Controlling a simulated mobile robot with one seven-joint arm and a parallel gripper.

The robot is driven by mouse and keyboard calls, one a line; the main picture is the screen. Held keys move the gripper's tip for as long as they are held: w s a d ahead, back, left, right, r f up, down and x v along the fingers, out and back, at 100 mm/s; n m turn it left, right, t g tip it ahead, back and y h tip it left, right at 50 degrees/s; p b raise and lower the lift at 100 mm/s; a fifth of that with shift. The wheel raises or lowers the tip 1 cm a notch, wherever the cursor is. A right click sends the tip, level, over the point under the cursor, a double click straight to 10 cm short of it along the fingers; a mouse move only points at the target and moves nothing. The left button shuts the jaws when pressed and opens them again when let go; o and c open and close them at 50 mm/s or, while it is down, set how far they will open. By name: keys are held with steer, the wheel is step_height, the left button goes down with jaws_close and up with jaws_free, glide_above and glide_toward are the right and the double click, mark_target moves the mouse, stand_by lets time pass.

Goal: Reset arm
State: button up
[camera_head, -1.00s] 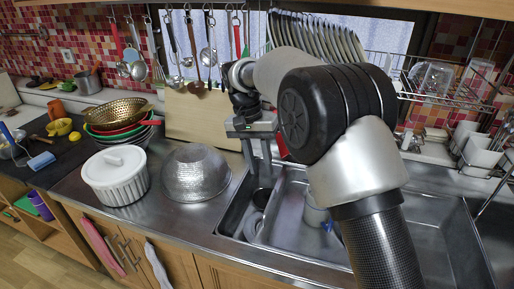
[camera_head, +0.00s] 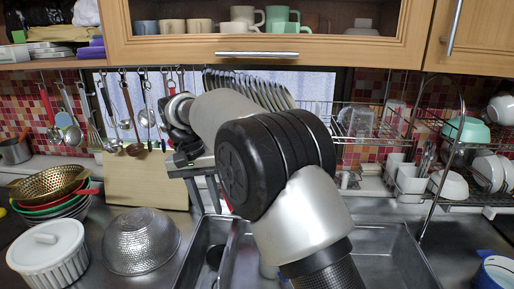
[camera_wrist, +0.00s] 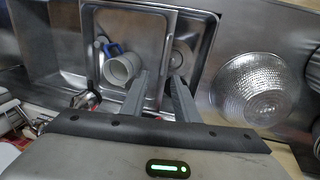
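My gripper (camera_wrist: 159,82) shows in the wrist view with its two grey fingers apart and nothing between them. It points down over the sink (camera_wrist: 205,25). In the head view my gripper (camera_head: 209,190) hangs over the sink's left end, in front of a wooden board (camera_head: 145,183), partly hidden by my arm. A white mug with a blue part (camera_wrist: 122,66) lies in the sink below the fingers, apart from them. Several utensils hang from the wall rail, including a dark ladle (camera_head: 134,148).
Plates stand in a rack (camera_head: 250,88) behind my arm. A wall cabinet (camera_head: 270,48) overhangs above. A dish rack (camera_head: 459,150) is at right.

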steer(key=s+d+r+t+y+p, duration=0.15)
steer(key=s+d+r, duration=0.25)
steer(key=d+r, duration=0.5)
steer(key=s+d+r+t+p, duration=0.1)
steer(key=s+d+r+p, duration=0.15)
steer(key=d+r, duration=0.6)
steer(key=s+d+f+t+p, duration=0.3)
steer(key=s+d, duration=1.1)
steer(key=s, duration=0.3)
steer(key=shift+s+d, duration=0.2)
steer(key=shift+d, duration=0.2)
